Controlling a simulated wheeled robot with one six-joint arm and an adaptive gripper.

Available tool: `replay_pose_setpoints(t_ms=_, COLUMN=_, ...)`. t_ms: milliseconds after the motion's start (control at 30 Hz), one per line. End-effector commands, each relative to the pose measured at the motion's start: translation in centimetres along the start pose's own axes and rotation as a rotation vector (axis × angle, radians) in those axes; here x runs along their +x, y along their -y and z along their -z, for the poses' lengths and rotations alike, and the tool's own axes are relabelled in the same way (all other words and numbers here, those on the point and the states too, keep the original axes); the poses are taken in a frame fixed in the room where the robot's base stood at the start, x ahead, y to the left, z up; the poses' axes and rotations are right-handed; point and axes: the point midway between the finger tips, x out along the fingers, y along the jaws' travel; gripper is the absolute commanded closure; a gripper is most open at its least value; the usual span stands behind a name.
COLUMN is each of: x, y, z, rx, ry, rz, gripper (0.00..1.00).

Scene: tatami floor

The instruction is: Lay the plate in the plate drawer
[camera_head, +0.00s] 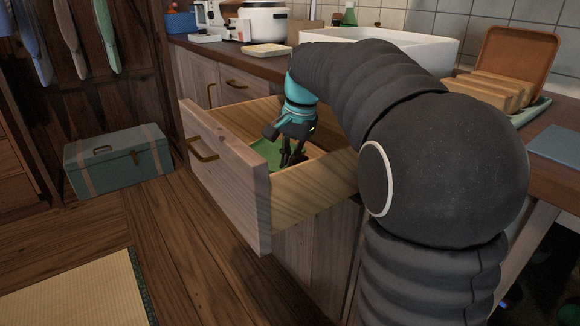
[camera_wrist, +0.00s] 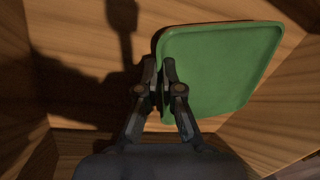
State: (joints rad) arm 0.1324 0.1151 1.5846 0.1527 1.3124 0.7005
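The plate (camera_wrist: 222,72) is green, flat and roughly square with rounded corners. In the wrist view it is inside the open wooden drawer, towards the right. In the head view only a green part of the plate (camera_head: 264,152) shows behind the drawer front. My gripper (camera_wrist: 159,68) has its fingers close together at the plate's left edge, one on each side of the rim. In the head view my gripper (camera_head: 292,160) reaches down into the drawer (camera_head: 222,172). I cannot tell whether the plate rests fully on the drawer floor.
The counter (camera_head: 222,62) above the drawer holds a rice cooker (camera_head: 264,24), a small tray (camera_head: 267,50), a white basin (camera_head: 425,47) and a wooden rack (camera_head: 490,92). A teal chest (camera_head: 118,160) stands on the floor at left. The floor before the drawer is clear.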

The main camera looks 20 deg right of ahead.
Motion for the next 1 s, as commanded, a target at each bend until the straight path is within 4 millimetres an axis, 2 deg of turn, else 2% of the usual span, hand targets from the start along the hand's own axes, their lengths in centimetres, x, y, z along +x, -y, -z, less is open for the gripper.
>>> replay_pose_setpoints(t_ms=67, x=0.9, y=-0.2, z=0.0, rx=0.001, ry=0.001, rz=0.0, gripper=1.0)
replay_pose_setpoints(t_ms=433, x=1.2, y=-0.3, z=0.1, rx=0.001, ry=-0.001, rz=0.001, gripper=1.0)
replay_pose_setpoints(t_ms=500, x=1.1, y=-0.3, z=0.1, rx=0.001, ry=0.0, rz=0.0, gripper=0.78)
replay_pose_setpoints(t_ms=533, x=1.1, y=-0.3, z=0.1, rx=0.001, ry=0.0, rz=0.0, gripper=0.71)
replay_pose_setpoints(t_ms=867, x=1.0, y=-0.3, z=0.1, rx=0.001, ry=0.0, rz=0.0, gripper=0.69)
replay_pose_setpoints(t_ms=1000, x=-0.2, y=-0.2, z=0.1, rx=0.002, ry=-0.001, rz=0.001, gripper=0.69)
